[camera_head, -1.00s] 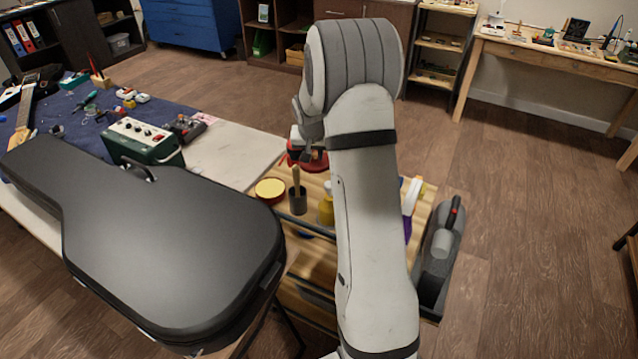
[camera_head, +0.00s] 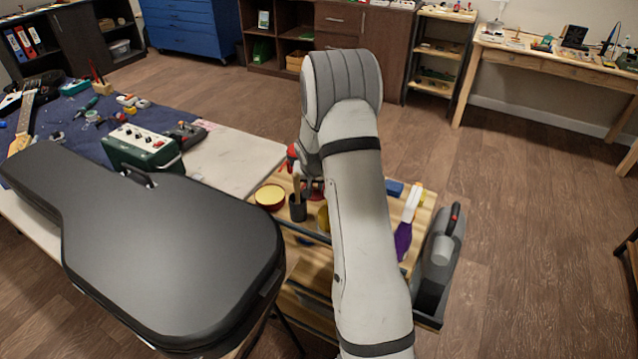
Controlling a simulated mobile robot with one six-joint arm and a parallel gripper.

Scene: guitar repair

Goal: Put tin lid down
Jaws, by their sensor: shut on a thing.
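The open round tin (camera_head: 270,196), red outside with a pale yellow inside, stands on the wooden cart top, left of my arm. My gripper (camera_head: 308,179) is mostly hidden behind my own arm. It is shut on the red tin lid (camera_head: 313,190). Only a part of the lid shows, at or just above the cart top, behind the dark cup and right of the tin. Whether the lid touches the wood I cannot tell.
A dark cup (camera_head: 298,209) with a wooden-handled tool stands close to the lid. A yellow object (camera_head: 322,218) is partly behind my arm. A purple-and-white spray bottle (camera_head: 408,225) and a blue block (camera_head: 394,188) are on the right. A black guitar case (camera_head: 170,255) lies left.

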